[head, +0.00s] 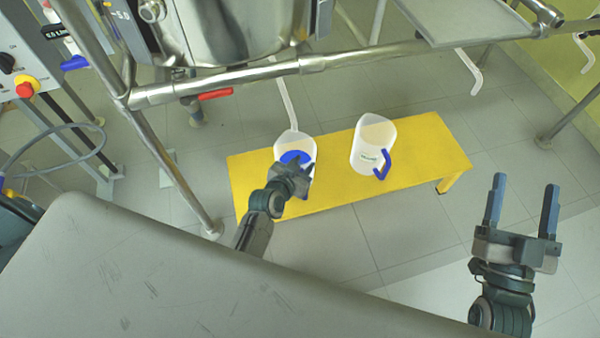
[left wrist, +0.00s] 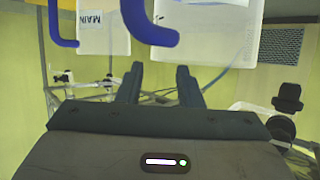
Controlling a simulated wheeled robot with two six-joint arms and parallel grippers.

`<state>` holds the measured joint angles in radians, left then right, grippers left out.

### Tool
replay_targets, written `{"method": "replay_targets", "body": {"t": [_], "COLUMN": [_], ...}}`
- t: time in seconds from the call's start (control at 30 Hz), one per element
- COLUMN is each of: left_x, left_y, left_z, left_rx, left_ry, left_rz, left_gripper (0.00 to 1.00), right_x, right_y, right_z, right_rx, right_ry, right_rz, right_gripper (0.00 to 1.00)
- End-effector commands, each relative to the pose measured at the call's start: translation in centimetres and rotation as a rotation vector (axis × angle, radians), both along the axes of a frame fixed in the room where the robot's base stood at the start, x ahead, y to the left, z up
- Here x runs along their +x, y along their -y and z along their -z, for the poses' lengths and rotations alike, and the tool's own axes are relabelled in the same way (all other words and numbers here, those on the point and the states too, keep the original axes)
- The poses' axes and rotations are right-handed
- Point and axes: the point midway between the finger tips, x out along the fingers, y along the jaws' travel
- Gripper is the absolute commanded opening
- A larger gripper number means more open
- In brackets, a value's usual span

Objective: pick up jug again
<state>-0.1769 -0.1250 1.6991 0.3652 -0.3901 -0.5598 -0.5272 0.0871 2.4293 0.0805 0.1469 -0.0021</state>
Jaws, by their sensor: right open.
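Two white jugs stand upright on a yellow bench (head: 330,195). The left jug (head: 306,146) shows blue inside its mouth, and my left gripper (head: 298,165) is in front of it, hiding much of its near side. The right jug (head: 366,150) has a blue handle (head: 383,165) and a label. In the left wrist view, my left gripper's fingers (left wrist: 160,75) are apart with nothing between them. The blue handle of the near jug (left wrist: 215,35) hangs just beyond the fingertips. The other jug (left wrist: 105,35) is behind at the left. My right gripper (head: 522,210) is open and empty, far right.
A pale outlet tube (head: 285,100) comes down to the left jug from under the steel vessel (head: 230,30). A steel frame rail (head: 240,78) crosses above the bench. A frame leg (head: 175,170) stands left of it. Floor is clear between bench and right gripper.

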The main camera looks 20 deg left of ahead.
Motion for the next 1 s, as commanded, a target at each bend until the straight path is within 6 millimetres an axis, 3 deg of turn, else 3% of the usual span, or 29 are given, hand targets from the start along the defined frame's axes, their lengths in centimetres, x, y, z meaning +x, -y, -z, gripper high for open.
{"method": "replay_targets", "body": {"t": [0.17,0.43,0.77,0.8,0.97,1.0], "left_x": [1.1,4.1,4.7,4.7,4.7,4.7], "left_y": [0.4,1.3,1.4,1.4,1.4,1.4], "left_z": [0.7,2.1,2.3,2.3,2.3,2.3], "left_rx": [0.000,0.001,0.001,0.001,0.001,0.001], "left_ry": [-0.001,0.000,-0.001,-0.001,-0.002,-0.002], "left_rz": [0.000,0.000,-0.001,-0.001,-0.001,-0.001], "left_gripper": [0.33,0.33,0.33,0.31,0.00,0.00], "right_x": [-0.4,-2.1,-2.6,-2.6,-2.6,-2.6], "right_y": [0.0,-0.1,-0.1,-0.1,-0.1,-0.1], "right_z": [-1.3,-4.9,-5.7,-5.7,-5.7,-5.7], "right_rx": [-0.006,-0.021,-0.025,-0.025,-0.025,-0.025], "right_ry": [0.085,0.325,0.382,0.382,0.381,0.381], "right_rz": [0.001,0.002,0.003,0.003,0.003,0.003], "right_gripper": [0.67,0.67,0.67,0.67,0.67,0.67]}}
